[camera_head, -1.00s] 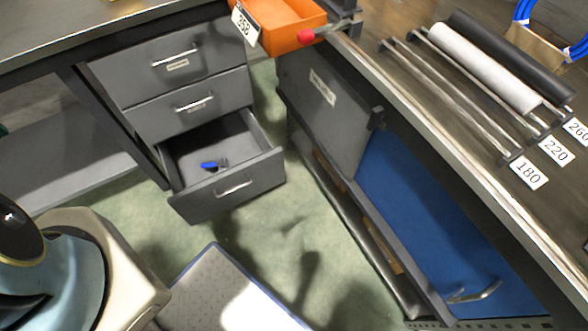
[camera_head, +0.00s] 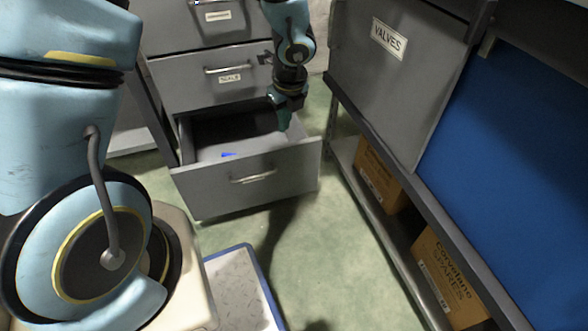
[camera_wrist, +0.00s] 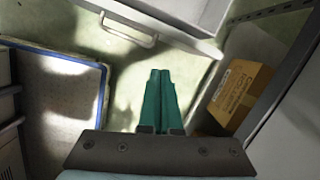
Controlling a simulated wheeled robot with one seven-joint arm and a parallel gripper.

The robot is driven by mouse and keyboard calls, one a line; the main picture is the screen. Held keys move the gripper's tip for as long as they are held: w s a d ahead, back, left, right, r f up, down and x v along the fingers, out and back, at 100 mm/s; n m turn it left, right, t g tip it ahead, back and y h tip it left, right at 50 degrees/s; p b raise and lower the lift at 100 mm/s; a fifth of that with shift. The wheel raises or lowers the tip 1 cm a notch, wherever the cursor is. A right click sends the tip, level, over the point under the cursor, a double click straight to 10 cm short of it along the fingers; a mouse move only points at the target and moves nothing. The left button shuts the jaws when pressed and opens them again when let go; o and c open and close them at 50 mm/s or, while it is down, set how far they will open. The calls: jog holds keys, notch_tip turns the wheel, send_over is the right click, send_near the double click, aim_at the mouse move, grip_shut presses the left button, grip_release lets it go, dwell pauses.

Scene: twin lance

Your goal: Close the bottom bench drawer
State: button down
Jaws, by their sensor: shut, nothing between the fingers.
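The bottom bench drawer (camera_head: 205,192) is pulled out of the grey drawer unit, with its pale interior and a small blue item (camera_head: 228,155) showing. Its bar handle (camera_head: 253,177) is on the front panel. The handle also shows at the top of the wrist view (camera_wrist: 130,30). My gripper (camera_head: 284,126) has teal fingers and hangs near the drawer's right side, above the front panel's top edge in the head view. In the wrist view my gripper (camera_wrist: 160,73) is shut and empty, with floor behind its tips. I cannot tell whether it touches the drawer.
The drawers above (camera_head: 175,80) are shut. To the right stands a bench with a grey VALVES panel (camera_head: 400,85), a blue panel (camera_head: 520,150) and cardboard boxes (camera_head: 445,280) on a low shelf. A blue-edged platform (camera_head: 240,285) lies in front. Green floor between is clear.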

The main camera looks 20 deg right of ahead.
jog(key=s+d+f+m+b, duration=0.2)
jog(key=d+f+m, duration=0.15)
jog(key=f, duration=0.25)
jog(key=w+f+b, duration=0.4)
jog(key=w+f, duration=0.2)
jog(key=f, duration=0.3)
jog(key=shift+d+b, duration=0.35)
jog(key=shift+d, duration=0.1)
jog(key=shift+w+r, duration=0.1)
